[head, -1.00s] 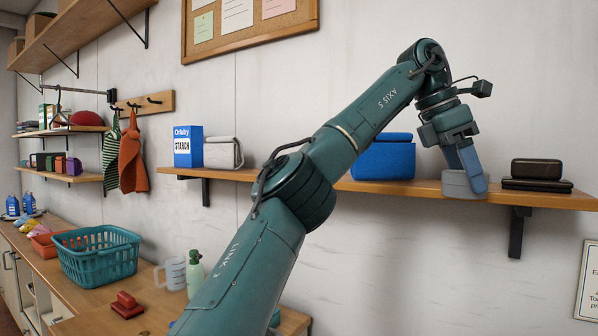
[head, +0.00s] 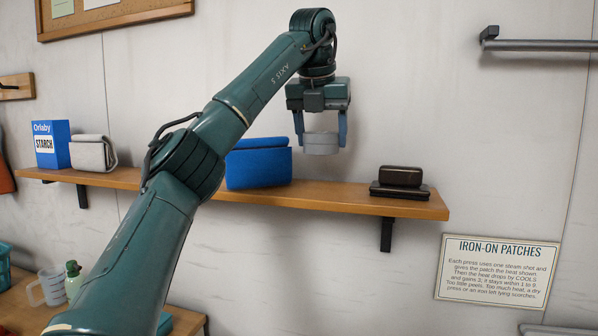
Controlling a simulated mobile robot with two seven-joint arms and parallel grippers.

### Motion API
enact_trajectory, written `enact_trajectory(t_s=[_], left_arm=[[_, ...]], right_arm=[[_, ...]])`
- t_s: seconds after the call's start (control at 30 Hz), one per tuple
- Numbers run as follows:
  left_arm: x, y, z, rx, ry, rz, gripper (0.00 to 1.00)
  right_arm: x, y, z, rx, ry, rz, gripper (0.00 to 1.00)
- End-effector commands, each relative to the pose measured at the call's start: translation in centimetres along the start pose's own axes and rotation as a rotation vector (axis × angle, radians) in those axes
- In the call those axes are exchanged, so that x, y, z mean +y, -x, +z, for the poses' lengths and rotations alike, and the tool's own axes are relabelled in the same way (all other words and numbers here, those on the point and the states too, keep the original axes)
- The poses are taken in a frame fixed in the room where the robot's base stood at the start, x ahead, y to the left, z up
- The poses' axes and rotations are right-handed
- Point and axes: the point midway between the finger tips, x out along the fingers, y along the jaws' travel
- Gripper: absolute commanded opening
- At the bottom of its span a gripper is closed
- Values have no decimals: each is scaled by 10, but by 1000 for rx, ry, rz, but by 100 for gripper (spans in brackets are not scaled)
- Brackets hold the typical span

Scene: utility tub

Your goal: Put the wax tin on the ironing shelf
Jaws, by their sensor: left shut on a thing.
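A plain grey round tin (head: 321,143), which I take for the wax tin, is held between the fingers of my left gripper (head: 321,138). The gripper points down and is shut on the tin's sides. The tin is upright, with bare wall showing between it and the wooden wall shelf (head: 330,194) below. It hangs to the right of a blue cloth-like bundle (head: 258,167). No label marks this shelf as the ironing shelf. My right gripper is not in view.
Dark stacked cases (head: 400,184) stand at the shelf's right end. A starch box (head: 50,146) and a grey folded bundle (head: 92,153) stand at its left. Free board lies between the blue bundle and the dark cases. A wall rail (head: 545,45) is at upper right.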

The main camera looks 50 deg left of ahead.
Motion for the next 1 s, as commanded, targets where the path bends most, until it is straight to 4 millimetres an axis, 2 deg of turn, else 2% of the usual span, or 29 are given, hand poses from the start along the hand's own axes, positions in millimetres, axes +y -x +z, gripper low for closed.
enact_trajectory(t_s=[0.1, 0.33, 0.57, 0.97, 1.0], left_arm=[[0, -20, -8, 3, -3, 0, 39], [1, -40, -16, 1, -1, 0, 39], [0, -69, -29, 1, -2, 0, 39], [0, -75, -32, 1, -1, -2, 39], [0, -75, -31, 1, -1, -2, 66]], right_arm=[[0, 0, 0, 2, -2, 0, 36], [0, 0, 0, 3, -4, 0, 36], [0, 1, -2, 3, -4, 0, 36], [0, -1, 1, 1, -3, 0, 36], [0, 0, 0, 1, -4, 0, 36]])
